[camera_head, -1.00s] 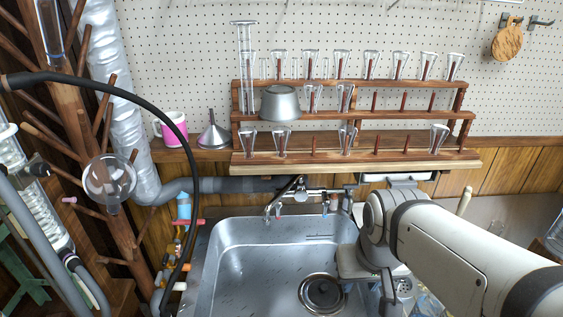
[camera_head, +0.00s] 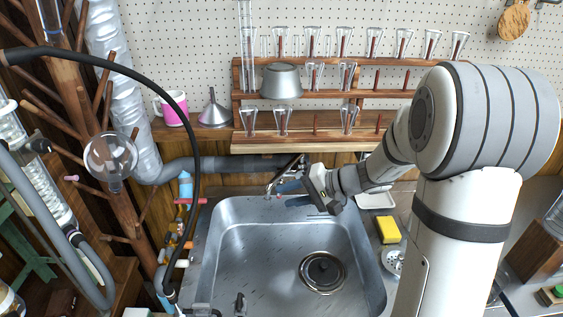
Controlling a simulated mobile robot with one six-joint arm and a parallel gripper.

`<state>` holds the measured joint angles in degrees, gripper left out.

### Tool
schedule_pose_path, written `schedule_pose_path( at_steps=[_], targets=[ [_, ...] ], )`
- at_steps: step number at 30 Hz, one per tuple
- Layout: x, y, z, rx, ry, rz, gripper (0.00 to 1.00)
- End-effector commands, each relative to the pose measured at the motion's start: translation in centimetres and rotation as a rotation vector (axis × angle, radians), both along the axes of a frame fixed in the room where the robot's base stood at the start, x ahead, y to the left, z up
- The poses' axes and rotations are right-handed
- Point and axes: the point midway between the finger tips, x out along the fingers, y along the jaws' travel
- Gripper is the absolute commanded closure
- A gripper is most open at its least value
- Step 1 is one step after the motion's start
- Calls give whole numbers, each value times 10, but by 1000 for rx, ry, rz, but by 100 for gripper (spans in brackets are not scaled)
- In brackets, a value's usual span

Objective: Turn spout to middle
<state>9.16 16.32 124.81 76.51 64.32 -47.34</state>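The metal spout (camera_head: 285,173) of the tap shows at the back edge of the sink (camera_head: 226,235). It slants from the wall down toward the left, with its outlet over the back left part of the basin. My gripper (camera_head: 291,187) reaches in from the right, its tip end close beside the spout on the right. A bluish part shows at its tip end. I cannot tell whether it touches the spout or how far the fingers are apart. The rest of the tap is hidden behind my gripper and wrist.
A wooden rack (camera_head: 300,146) with several glasses and an upturned metal beaker (camera_head: 281,81) is above the tap. A black hose (camera_head: 197,150) arches at left. A yellow sponge (camera_head: 389,230) lies right of the sink. The basin is clear.

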Motion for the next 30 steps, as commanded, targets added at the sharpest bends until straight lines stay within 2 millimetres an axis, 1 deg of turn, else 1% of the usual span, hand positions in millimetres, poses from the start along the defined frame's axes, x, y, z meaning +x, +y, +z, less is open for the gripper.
schedule_pose_path(
  at_steps=[1,3,6,9,12,14,17,24,30],
  targets=[
    [23,-6,-10,58,-15,-53,65],
    [51,-14,-17,127,-56,-127,65],
    [82,-27,-28,192,-107,-218,65],
    [101,-38,-35,226,-144,-282,65],
    [111,-43,-39,242,-163,-315,65],
    [116,-41,-40,246,-168,-323,65],
    [123,-31,-42,245,-170,-323,65],
    [145,0,-49,245,-168,-323,65],
    [156,14,-53,245,-170,-325,65]
  ],
)
